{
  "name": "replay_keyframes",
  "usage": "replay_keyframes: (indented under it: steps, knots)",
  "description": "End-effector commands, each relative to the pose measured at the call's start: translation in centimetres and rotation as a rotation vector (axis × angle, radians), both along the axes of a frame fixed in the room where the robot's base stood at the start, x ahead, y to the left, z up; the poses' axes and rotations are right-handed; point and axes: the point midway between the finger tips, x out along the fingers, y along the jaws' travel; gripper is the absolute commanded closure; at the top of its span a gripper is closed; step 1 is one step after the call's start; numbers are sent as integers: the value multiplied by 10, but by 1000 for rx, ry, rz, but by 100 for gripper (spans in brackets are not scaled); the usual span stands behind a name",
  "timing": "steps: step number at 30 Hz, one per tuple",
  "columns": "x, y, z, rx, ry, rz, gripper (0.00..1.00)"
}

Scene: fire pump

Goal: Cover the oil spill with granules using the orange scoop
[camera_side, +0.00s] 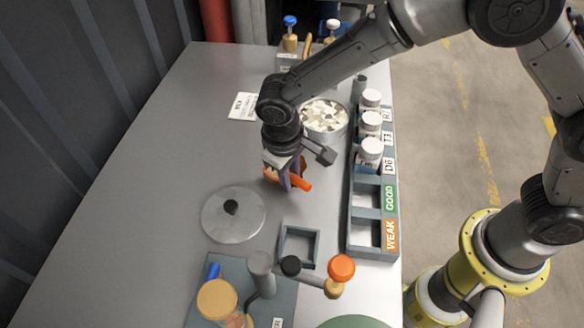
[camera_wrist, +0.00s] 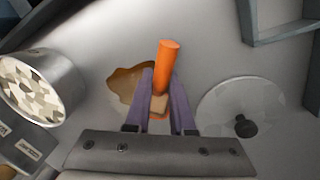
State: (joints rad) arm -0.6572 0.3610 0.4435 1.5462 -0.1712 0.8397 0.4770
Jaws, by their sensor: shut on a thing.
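My gripper (camera_wrist: 160,96) is shut on the orange scoop (camera_wrist: 168,62) and holds it over the grey table. The scoop's handle sticks out past the fingers, and in the side view its orange handle (camera_side: 301,183) points right. A little tan material shows at the scoop between the fingers in the wrist view. The brown oil spill (camera_wrist: 124,84) lies on the table just left of the scoop in the wrist view. In the side view the arm and gripper hide most of it. The round tub of pale granules (camera_side: 324,117) stands behind the gripper and also shows in the wrist view (camera_wrist: 40,88).
A round lid (camera_side: 234,215) with a black knob lies left of the gripper. A rack (camera_side: 372,205) labelled GOOD and WEAK holds white-capped jars along the right edge. An empty square frame (camera_side: 299,245) and a stand with an orange knob (camera_side: 341,267) are in front.

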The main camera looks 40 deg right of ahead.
Motion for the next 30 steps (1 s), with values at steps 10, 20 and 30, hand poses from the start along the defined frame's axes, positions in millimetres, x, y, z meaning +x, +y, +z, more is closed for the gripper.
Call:
replay_keyframes:
  steps: [10, 20, 30]
  knots:
    - [-12, 10, -2, -4, 5, 1, 100]
    - [-31, 27, -2, -5, 7, 3, 100]
    - [-39, 23, 1, -4, 5, 0, 100]
